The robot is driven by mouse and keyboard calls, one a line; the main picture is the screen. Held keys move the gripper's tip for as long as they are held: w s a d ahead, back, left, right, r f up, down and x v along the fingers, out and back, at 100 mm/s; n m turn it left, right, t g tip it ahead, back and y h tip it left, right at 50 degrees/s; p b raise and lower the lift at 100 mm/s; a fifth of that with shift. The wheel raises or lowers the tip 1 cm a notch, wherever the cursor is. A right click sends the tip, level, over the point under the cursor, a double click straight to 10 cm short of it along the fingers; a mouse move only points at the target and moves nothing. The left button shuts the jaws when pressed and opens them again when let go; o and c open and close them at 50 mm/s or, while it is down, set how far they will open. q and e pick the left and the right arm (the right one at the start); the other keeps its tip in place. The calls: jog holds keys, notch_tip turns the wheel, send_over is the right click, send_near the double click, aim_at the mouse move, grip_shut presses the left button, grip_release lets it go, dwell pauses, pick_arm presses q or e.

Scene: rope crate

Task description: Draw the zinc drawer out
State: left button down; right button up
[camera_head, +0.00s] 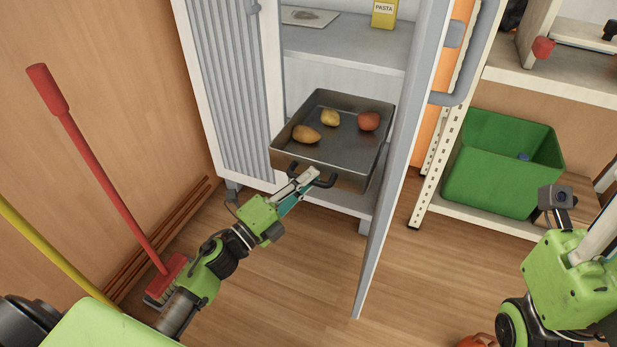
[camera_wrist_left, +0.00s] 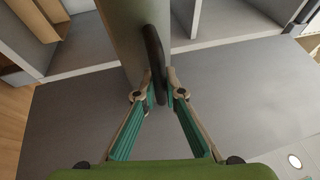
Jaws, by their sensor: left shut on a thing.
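The zinc drawer (camera_head: 345,150) is a grey metal tray in the lower part of the open cabinet. Much of its inside shows in front of the shelf above. A brown potato (camera_head: 306,133), a yellowish one (camera_head: 330,118) and a reddish one (camera_head: 368,121) lie in it. My left gripper (camera_head: 309,177) is shut on the dark handle (camera_head: 325,182) at its front. In the left wrist view the handle (camera_wrist_left: 154,55) stands between the fingers, against the drawer front (camera_wrist_left: 128,35). My right gripper (camera_head: 598,240) is at the right edge, its fingertips cut off.
The cabinet's grey door (camera_head: 405,150) stands open just right of the drawer. A green crate (camera_head: 490,185) sits on a shelf unit at the right. A red-handled brush (camera_head: 100,170) and a yellow pole (camera_head: 45,250) are at the left. Wooden floor is clear before the cabinet.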

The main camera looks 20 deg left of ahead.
pick_arm(q)
jog(key=c, duration=2.1)
grip_release()
jog(key=shift+s, duration=0.1)
jog(key=v, duration=1.2)
jog(key=shift+f, duration=0.1)
